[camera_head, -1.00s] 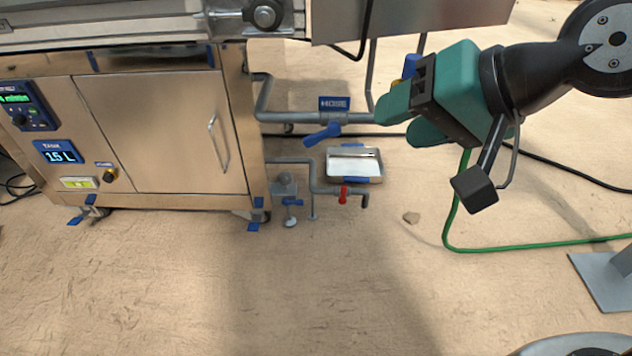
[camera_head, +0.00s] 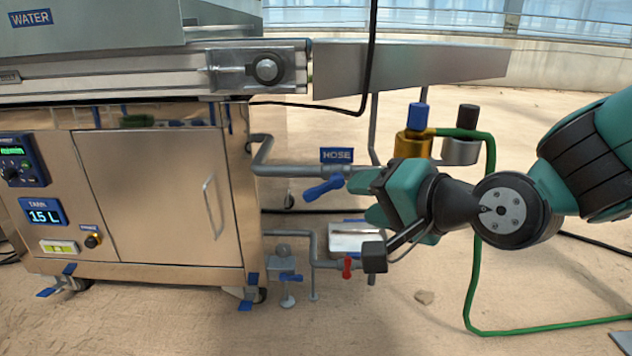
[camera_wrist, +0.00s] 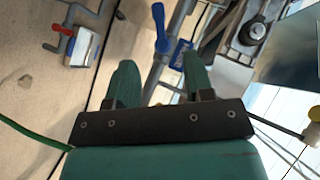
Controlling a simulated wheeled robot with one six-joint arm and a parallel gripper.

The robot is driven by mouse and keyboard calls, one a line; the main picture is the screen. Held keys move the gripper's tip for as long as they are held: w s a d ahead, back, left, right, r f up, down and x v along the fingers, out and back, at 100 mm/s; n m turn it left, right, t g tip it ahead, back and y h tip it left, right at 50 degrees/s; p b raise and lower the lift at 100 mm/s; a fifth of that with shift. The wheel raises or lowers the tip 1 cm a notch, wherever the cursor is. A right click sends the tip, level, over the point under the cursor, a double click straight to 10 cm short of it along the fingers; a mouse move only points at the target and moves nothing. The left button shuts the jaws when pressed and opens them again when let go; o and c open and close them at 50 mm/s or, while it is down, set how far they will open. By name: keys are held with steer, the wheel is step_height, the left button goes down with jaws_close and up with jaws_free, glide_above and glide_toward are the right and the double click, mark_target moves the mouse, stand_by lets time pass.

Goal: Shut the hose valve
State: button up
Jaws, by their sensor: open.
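The hose valve's blue lever (camera_head: 324,188) sits on a grey pipe (camera_head: 290,170) beside the machine, just below a blue HOSE sign (camera_head: 337,155). It points left and slightly down, slanted to the pipe. In the wrist view the lever (camera_wrist: 160,28) shows beyond the fingertips, roughly between them and at an angle to the pipe. My gripper (camera_head: 366,198) is just right of the lever, fingers towards it. In the wrist view its green fingers (camera_wrist: 160,78) are apart with nothing between them. I cannot tell the exact distance to the lever.
A lower pipe has a red handle (camera_head: 347,267), near a shallow tray (camera_head: 350,238). The steel cabinet (camera_head: 155,200) stands left.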

mark_target(314, 195)
steer(key=x, duration=1.2)
steer(key=shift+s+f, duration=0.15)
steer(key=shift+w+a+f+b, duration=0.15)
steer(key=shift+w+a+b, duration=0.2)
steer(key=shift+w, duration=0.2)
steer(key=shift+c, duration=0.5)
